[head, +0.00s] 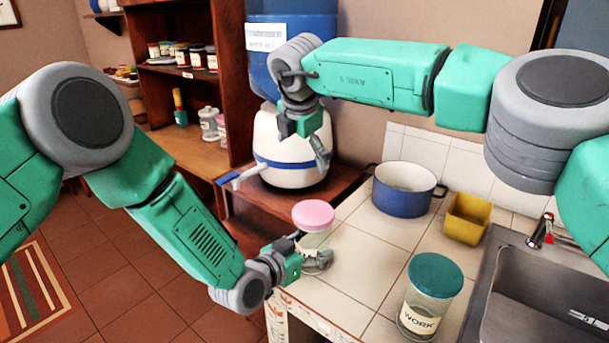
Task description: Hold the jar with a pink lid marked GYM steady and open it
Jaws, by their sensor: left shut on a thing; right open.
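The jar with a pink lid (313,215) stands near the left edge of the tiled counter. Its clear body (314,241) shows below the lid, and any label on it is hidden or too small to read. My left gripper (310,258) is low at the jar and shut on its body. The pink lid sits on top of the jar. My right gripper (314,147) is open and empty, above the jar and apart from it, in front of the white and blue water dispenser.
A jar with a teal lid marked WORK (430,298) stands on the counter at the front right. A blue pot (403,192) and a yellow container (467,218) stand behind. The sink (535,295) is at right. The water dispenser (284,140) stands behind the pink-lidded jar. Bare tiles lie between the jars.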

